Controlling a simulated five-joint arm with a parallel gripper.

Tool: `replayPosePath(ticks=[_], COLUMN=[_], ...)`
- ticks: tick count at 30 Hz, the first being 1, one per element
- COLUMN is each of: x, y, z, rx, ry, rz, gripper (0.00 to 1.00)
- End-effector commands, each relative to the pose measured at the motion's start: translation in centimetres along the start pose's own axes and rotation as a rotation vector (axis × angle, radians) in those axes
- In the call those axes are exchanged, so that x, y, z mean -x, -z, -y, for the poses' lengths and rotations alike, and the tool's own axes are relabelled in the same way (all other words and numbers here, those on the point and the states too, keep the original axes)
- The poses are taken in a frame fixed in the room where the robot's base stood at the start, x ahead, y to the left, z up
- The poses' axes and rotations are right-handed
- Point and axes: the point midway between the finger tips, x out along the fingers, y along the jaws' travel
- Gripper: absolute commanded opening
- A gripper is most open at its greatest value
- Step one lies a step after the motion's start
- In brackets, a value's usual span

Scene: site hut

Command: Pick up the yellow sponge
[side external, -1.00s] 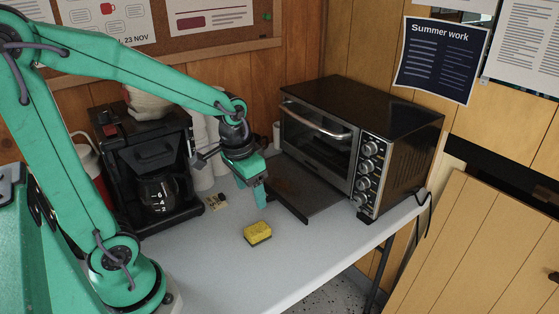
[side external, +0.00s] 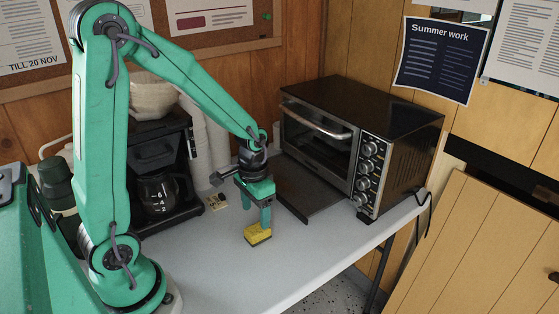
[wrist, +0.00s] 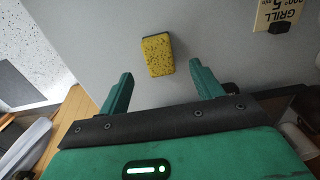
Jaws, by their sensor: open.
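The yellow sponge (side external: 257,234), with a dark underside, lies on the light grey table (side external: 225,265). My gripper (side external: 256,205) points down just above and behind the sponge in the side view, with its fingers apart. In the wrist view the speckled sponge (wrist: 158,55) lies ahead of my open gripper (wrist: 156,78), roughly midway between the two fingertips and a little beyond them. Nothing is between the fingers. In the side view a fingertip overlaps the sponge's far edge; I cannot tell whether they touch.
A toaster oven (side external: 365,140) with a dark tray (side external: 308,202) in front stands at the right. A coffee maker (side external: 158,170) and stacked cups (side external: 215,150) stand behind my arm. The table's front is clear.

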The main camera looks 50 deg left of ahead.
Motion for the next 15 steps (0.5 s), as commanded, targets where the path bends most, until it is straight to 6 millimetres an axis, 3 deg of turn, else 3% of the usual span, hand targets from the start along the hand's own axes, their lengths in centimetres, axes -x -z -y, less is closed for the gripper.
replayPosePath(ticks=[6,15], x=[-1.4,-1.8], y=[-0.1,-0.1], z=[0.0,-0.1], rx=[0.0,0.0], ry=[0.0,0.0], rz=[0.002,0.002], gripper=[0.65,0.65])
